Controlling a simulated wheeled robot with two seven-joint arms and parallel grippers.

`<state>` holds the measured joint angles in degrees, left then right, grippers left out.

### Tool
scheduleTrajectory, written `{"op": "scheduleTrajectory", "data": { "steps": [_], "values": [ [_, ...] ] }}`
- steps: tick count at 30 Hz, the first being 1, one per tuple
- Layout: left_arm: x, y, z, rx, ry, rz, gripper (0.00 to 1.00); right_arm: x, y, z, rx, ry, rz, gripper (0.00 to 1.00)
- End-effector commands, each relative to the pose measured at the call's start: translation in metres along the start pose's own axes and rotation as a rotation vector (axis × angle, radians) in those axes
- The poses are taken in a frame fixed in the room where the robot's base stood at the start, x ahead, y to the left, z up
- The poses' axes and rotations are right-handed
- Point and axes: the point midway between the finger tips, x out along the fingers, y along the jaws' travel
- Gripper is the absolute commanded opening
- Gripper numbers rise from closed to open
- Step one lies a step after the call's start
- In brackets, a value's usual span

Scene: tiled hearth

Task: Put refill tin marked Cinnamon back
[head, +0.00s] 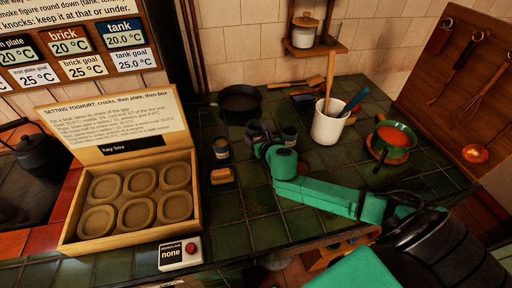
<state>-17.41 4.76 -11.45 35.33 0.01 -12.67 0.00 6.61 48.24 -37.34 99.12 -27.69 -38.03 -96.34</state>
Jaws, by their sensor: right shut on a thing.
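Two small dark tins with pale labels show on the green tiled counter (240,205). One tin (289,136) is at my right gripper, and the other tin (221,150) is to the left of it. The writing on both labels is too small to read, so I cannot tell which is Cinnamon. My right gripper (260,132) reaches in from the lower right, low over the counter. It is shut on what looks like the right-hand tin; the wrist partly hides the contact. My left gripper is not in view.
A pan (240,107) is behind. A cream utensil crock (326,124) and green pot (394,140) stand right. A sponge-like block (222,175) lies near the left tin.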

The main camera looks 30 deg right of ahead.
Motion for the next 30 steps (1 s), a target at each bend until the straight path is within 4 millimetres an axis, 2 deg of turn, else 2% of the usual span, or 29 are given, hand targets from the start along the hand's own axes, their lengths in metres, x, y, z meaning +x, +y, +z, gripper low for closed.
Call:
{"op": "scheduleTrajectory", "data": {
  "steps": [3, 7, 12, 18, 19, 21, 30],
  "values": [
    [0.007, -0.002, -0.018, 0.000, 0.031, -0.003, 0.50, 0.008, 0.000, -0.019, 0.002, 0.001, -0.001, 0.05],
    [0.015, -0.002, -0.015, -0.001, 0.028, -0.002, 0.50, 0.018, 0.000, -0.042, 0.002, 0.000, 0.000, 0.05],
    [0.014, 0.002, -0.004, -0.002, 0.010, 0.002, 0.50, 0.019, 0.000, -0.043, 0.000, -0.002, 0.000, 0.05],
    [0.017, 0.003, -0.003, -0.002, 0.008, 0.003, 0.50, 0.020, 0.000, -0.046, 0.000, -0.002, 0.000, 0.05],
    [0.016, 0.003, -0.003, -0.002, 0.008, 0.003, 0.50, 0.020, 0.000, -0.046, 0.000, -0.001, 0.000, 0.76],
    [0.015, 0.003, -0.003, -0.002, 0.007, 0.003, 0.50, 0.020, 0.000, -0.045, 0.000, -0.001, 0.000, 0.99],
    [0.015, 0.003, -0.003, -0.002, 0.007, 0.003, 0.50, 0.019, 0.000, -0.044, 0.000, -0.001, 0.000, 0.99]
  ]
}}
